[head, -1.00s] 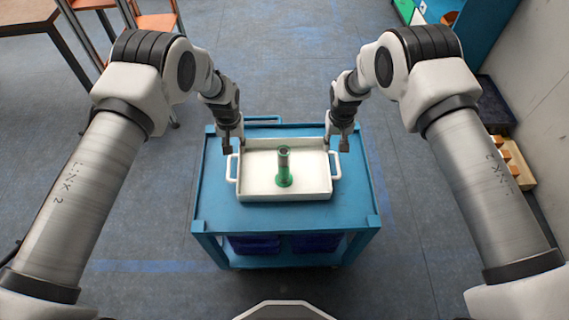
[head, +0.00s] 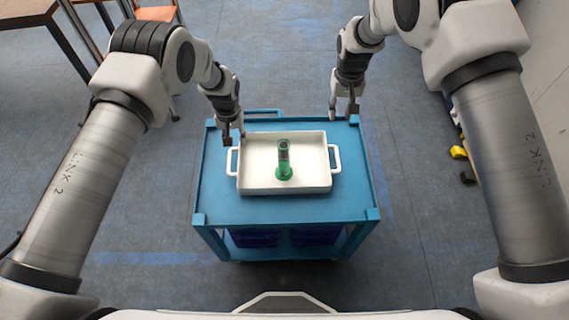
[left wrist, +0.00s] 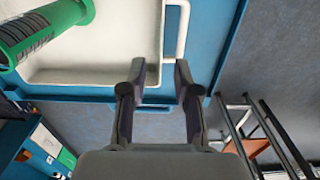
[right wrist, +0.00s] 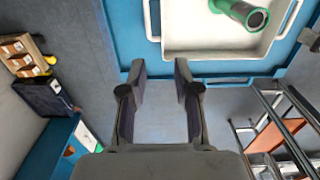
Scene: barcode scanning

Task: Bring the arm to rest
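My left gripper (head: 234,137) hangs open and empty by the left handle of the white tray (head: 260,187). In the left wrist view its fingers (left wrist: 158,75) stand apart, with the tray handle (left wrist: 183,30) just beyond them and nothing between them. My right gripper (head: 342,116) is open and empty above the cart's far right corner, clear of the tray. Its fingers (right wrist: 160,75) are apart in the right wrist view, with bare floor behind them.
The tray sits on a blue cart (head: 285,212) with free top surface in front of it. A wooden table (head: 30,12) and an orange chair are at the back left. A wall is on the right.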

